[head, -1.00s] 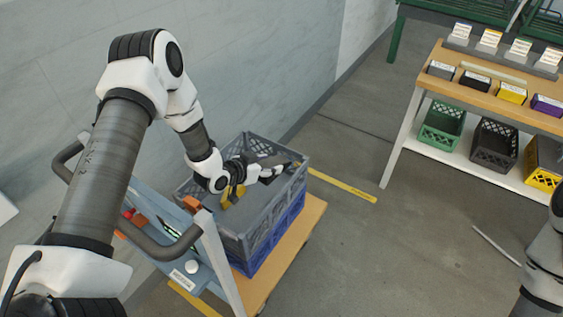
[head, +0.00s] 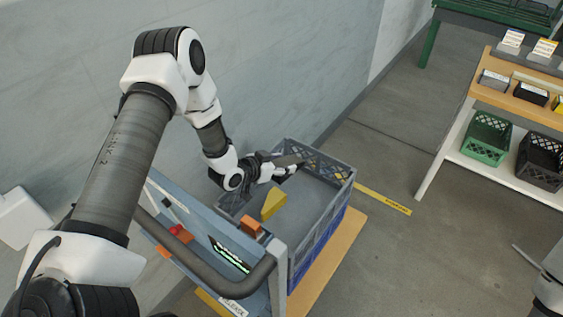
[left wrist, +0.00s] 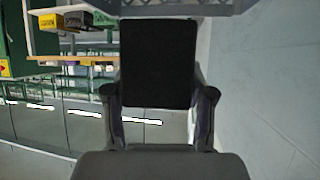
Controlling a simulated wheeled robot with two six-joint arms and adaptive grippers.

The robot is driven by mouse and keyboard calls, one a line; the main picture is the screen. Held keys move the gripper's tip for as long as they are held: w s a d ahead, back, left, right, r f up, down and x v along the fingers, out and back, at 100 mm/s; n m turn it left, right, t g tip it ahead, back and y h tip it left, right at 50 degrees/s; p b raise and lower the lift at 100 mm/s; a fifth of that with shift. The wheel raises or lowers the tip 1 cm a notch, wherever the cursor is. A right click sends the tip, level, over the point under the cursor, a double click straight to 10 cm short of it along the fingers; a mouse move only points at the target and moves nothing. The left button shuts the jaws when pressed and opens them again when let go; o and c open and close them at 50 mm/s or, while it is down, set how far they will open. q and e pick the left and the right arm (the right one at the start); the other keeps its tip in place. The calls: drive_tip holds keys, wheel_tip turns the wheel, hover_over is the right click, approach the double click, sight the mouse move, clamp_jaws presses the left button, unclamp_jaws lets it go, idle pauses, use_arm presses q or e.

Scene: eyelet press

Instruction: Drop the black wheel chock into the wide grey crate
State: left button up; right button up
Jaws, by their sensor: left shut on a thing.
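The wide grey crate (head: 333,211) stands near the wall with its open top up; its lattice rim shows at the top of the left wrist view (left wrist: 225,8). My left gripper (head: 283,171) is over the back part of the crate. It is shut on the black wheel chock (left wrist: 158,64), which fills the space between its two fingers in the left wrist view. In the head view the chock (head: 291,160) is a small dark shape at the fingertips, partly hidden. My right gripper is out of view; only part of that arm shows at the right edge.
A yellow wedge (head: 272,204) is at the crate's near left, within its outline. The crate sits on a blue crate (head: 303,264) on a wooden base (head: 352,226). A blue cart (head: 190,217) with a grey handle stands in front. A shelf table (head: 475,98) is at right.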

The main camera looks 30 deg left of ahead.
use_arm(q)
drive_tip(key=f, duration=0.1)
drive_tip(key=f+b, duration=0.1)
drive_tip(key=f, duration=0.1)
drive_tip(key=shift+a+f+b, duration=0.2)
drive_tip(key=shift+a+b, duration=0.1)
drive_tip(key=shift+d+r, duration=0.1)
drive_tip(key=shift+r, duration=0.05)
drive_tip(key=o, duration=1.5)
drive_tip(key=shift+c, duration=0.2)
drive_tip(key=v, duration=0.7)
drive_tip(key=shift+s, duration=0.2)
